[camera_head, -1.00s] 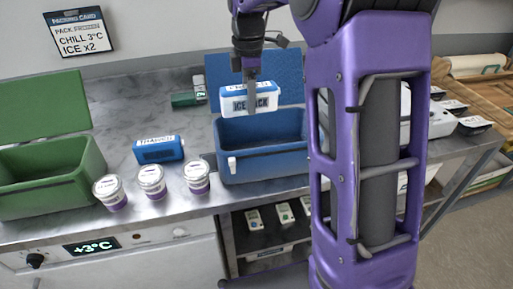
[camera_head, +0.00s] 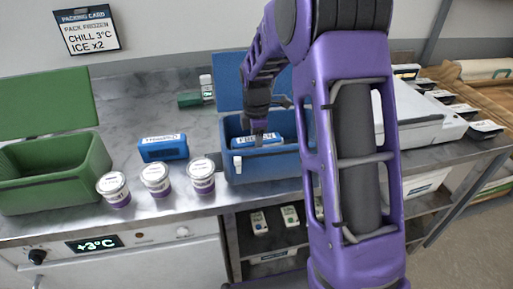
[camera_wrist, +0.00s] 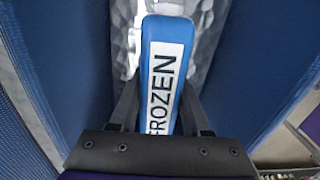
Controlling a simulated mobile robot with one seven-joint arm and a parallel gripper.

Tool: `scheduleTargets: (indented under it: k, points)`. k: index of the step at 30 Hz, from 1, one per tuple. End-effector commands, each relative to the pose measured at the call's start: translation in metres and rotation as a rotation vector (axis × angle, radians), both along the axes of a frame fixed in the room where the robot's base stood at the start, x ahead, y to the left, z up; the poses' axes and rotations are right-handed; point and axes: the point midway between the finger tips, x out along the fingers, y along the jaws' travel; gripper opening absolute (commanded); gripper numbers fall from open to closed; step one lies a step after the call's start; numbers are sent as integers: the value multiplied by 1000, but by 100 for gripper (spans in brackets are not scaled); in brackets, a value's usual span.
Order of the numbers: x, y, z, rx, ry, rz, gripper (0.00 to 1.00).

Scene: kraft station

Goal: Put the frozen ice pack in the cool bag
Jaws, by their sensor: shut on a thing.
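The frozen ice pack (camera_head: 270,141) is blue with a white label. Its label reads FROZEN in the wrist view (camera_wrist: 164,70). My gripper (camera_head: 257,134) is shut on it from above, with one finger on each side in the wrist view (camera_wrist: 160,112). The pack is down inside the open blue cool bag (camera_head: 262,170), below its rim at least in part. Blue bag walls (camera_wrist: 255,60) and a silvery lining show around the pack. I cannot tell whether the pack touches the bottom. A second blue pack (camera_head: 164,149), its label reading like THAWED, lies on the counter.
Several white cups with purple bases, such as this one (camera_head: 202,178), stand left of the bag. An open green bag (camera_head: 55,178) is at the far left. A packing card (camera_head: 86,30) hangs on the wall. A white box (camera_head: 425,120) stands at right.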

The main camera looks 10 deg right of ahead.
Motion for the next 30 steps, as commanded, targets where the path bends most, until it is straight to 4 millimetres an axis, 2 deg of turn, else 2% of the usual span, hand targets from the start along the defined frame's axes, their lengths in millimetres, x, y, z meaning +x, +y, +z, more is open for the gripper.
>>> scheduleTargets:
  k: [9, 10, 14, 23, 26, 30]
  points:
    - [0, 0, -3, 0, -2, 0, 0]
    - [0, 0, -2, 0, -1, 0, 53]
    - [0, 0, -2, 0, -1, 0, 76]
    - [0, 0, 0, 0, -1, 0, 77]
    - [1, 0, 6, 0, -2, 0, 77]
    - [1, -1, 29, 0, -5, 0, 77]
